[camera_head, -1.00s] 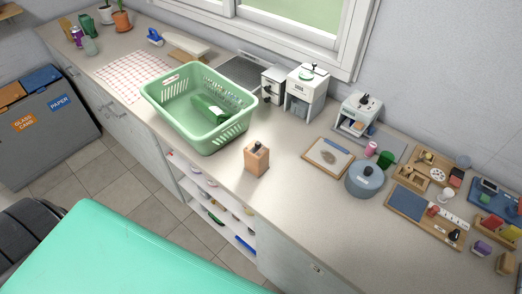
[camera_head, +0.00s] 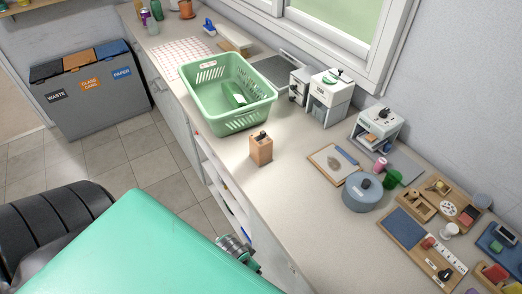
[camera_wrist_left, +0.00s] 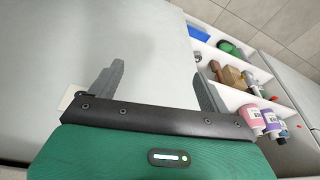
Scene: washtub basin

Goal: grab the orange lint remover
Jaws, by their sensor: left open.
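I cannot make out an orange lint remover for certain in either view. A tan-orange block with a dark top (camera_head: 260,150) stands upright on the counter in front of the green basket, but I cannot tell that it is a lint remover. My left gripper (camera_wrist_left: 160,76) is open and empty in the left wrist view, its two grey fingers apart in front of a pale cabinet surface. A piece of my arm shows at the counter's front edge in the head view; its fingers are hidden there. My right gripper is not in view.
A green laundry basket (camera_head: 203,111) holds a green item. A blue-grey pot (camera_head: 362,197) and small trays are on the right. Open shelves (camera_wrist_left: 232,96) with several bottles and wooden items lie right of my left gripper. The front counter around the block is clear.

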